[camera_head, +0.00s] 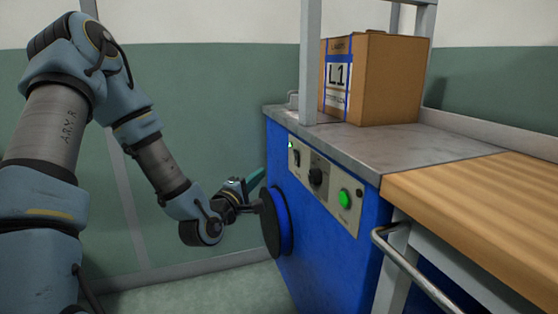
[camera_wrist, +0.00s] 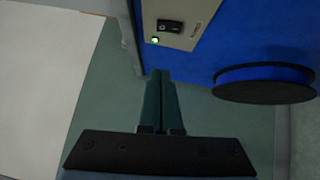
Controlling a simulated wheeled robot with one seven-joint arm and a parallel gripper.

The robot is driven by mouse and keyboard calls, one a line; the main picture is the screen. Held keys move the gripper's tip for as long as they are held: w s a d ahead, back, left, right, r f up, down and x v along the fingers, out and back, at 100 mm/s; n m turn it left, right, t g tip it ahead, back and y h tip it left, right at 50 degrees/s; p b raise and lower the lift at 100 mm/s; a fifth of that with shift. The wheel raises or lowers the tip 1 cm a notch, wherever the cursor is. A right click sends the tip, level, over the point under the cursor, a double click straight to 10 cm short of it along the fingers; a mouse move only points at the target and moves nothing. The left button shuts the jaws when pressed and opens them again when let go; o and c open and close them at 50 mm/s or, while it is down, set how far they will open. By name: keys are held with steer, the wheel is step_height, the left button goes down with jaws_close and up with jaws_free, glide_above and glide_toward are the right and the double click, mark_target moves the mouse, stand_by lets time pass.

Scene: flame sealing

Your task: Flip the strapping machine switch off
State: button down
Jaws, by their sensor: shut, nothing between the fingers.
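The strapping machine (camera_head: 300,220) is a blue cabinet with a grey metal top. Its control panel (camera_head: 323,185) carries a black rocker switch (camera_head: 296,158), a black knob (camera_head: 316,176) and a green button (camera_head: 344,198). A small green lamp (camera_head: 291,145) glows beside the switch. In the wrist view the switch (camera_wrist: 170,26) and the lit lamp (camera_wrist: 155,40) are at the top, ahead of the fingertips. My gripper (camera_head: 258,174) is shut and empty, in front of the machine's left end, apart from the switch. In the wrist view its teal fingers (camera_wrist: 160,75) lie together.
A black disc on a blue reel (camera_head: 272,222) projects from the machine's front, close to my gripper. A cardboard box (camera_head: 385,80) labelled L1 stands on top beside a grey post (camera_head: 310,60). A wooden table (camera_head: 490,200) with a metal rail (camera_head: 420,275) is at right.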

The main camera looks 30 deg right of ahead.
glide_toward(296, 158)
steer(key=w+d+r, duration=0.1)
steer(key=w+d, duration=0.3)
steer(key=w, duration=0.2)
steer(key=shift+s+d+r, duration=0.2)
steer(key=shift+d+r, duration=0.05)
steer(key=shift+d, duration=0.1)
steer(key=shift+d+r, duration=0.1)
steer(key=shift+d, duration=0.15)
stand_by(0.4)
